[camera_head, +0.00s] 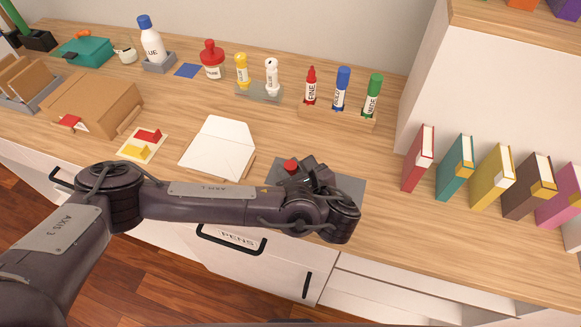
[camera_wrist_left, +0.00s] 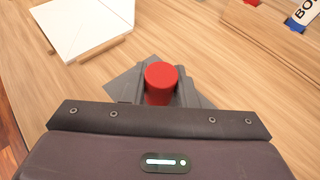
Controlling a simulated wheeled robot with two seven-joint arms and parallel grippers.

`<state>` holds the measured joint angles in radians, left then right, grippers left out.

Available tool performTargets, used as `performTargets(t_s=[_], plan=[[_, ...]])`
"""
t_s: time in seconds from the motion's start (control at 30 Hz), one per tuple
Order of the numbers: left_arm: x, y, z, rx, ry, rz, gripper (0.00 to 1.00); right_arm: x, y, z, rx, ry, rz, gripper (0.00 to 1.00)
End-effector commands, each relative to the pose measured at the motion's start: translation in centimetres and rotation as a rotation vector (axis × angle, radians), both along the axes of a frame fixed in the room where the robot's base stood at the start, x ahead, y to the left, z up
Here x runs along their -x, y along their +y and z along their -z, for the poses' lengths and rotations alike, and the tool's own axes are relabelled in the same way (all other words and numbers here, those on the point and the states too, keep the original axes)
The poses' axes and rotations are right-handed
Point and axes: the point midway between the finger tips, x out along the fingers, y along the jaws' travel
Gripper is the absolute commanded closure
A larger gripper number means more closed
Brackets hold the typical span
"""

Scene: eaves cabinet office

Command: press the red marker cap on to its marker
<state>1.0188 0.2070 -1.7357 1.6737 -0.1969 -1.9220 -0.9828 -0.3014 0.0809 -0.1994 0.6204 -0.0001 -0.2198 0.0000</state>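The red marker cap (camera_wrist_left: 160,78) is upright between the two fingers of my left gripper (camera_wrist_left: 166,90), which touch it on both sides; the cap's lower end is hidden. In the head view the red cap (camera_head: 290,165) shows at my left gripper (camera_head: 298,170), over a grey mat (camera_head: 350,187). The red marker (camera_head: 310,88) stands upright in a wooden rack (camera_head: 345,118) at the back. Its red top looks narrower than the caps of the blue marker (camera_head: 341,88) and green marker (camera_head: 372,95) beside it. My right gripper is not in view.
A white envelope (camera_head: 218,145) lies left of the mat. Glue bottles (camera_head: 271,77) stand on a grey tray left of the rack. Several books (camera_head: 455,165) stand at the right, in front of a white cabinet (camera_head: 480,95). The desk between mat and rack is clear.

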Motion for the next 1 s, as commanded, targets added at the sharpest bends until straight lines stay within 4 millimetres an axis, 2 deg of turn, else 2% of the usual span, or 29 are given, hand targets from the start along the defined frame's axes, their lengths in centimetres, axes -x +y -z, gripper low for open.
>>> performTargets(t_s=[0.03,0.1,0.37,0.57,0.67,0.8,0.9,1.0], plan=[[0.0,0.0,0.0,0.000,0.000,0.000,0.88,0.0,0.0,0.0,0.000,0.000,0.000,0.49],[0.0,0.0,0.0,0.000,0.000,0.000,0.96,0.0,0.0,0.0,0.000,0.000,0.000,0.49],[0.0,0.0,-0.1,0.000,0.001,0.000,0.96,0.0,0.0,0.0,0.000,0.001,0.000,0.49],[0.0,0.0,-1.4,0.001,0.000,0.000,0.96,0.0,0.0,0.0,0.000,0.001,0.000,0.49],[0.0,0.0,-2.8,0.003,0.000,-0.001,0.96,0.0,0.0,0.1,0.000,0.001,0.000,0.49],[0.0,0.0,-5.9,0.006,-0.001,0.001,0.96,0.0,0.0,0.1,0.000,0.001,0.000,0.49],[0.0,0.0,-9.6,0.001,-0.002,-0.001,0.96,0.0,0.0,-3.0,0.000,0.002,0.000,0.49],[0.0,0.0,-11.8,-0.001,0.000,0.000,0.96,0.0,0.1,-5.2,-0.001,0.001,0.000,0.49]])
